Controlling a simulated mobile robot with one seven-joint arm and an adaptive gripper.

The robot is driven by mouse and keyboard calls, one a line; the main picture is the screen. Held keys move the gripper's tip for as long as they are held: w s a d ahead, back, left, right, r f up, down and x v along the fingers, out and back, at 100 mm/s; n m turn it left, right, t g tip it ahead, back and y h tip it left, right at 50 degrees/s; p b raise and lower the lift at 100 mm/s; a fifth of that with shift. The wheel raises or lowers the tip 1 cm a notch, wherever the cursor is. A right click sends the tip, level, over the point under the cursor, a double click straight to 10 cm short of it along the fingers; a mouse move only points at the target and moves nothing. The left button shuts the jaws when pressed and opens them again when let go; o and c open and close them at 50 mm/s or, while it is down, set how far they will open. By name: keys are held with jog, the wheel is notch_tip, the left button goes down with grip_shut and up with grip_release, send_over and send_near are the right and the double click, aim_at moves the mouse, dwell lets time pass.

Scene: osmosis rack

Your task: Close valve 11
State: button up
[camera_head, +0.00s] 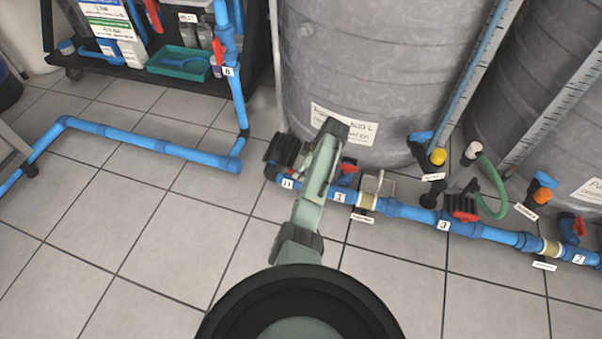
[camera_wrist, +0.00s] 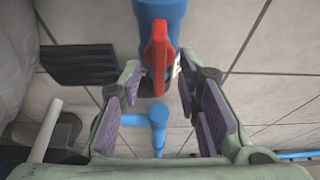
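The blue pipe in the head view carries a label 11 (camera_head: 288,184) at its left end, beside the grey tank. My gripper (camera_wrist: 157,78) is open in the wrist view, with purple-padded fingers to either side. A red valve handle (camera_wrist: 159,50) on a blue valve body (camera_wrist: 160,11) lies between the fingertips, lengthwise with the body. Gaps show on both sides of the handle. A white label beside it is mostly hidden and unreadable. In the head view my arm hides most of the valve by label 11; a red handle (camera_head: 348,169) shows just to its right.
A black ridged part (camera_head: 283,150) is close left of my gripper; a similar one (camera_wrist: 80,64) shows in the wrist view. Grey tanks (camera_head: 345,60) stand behind the pipe. Several other labelled valves extend right. A dark shelf (camera_head: 125,72) is upper left. The tiled floor in front is clear.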

jog(key=shift+x, duration=0.75)
jog(key=shift+c, duration=0.3)
grip_shut()
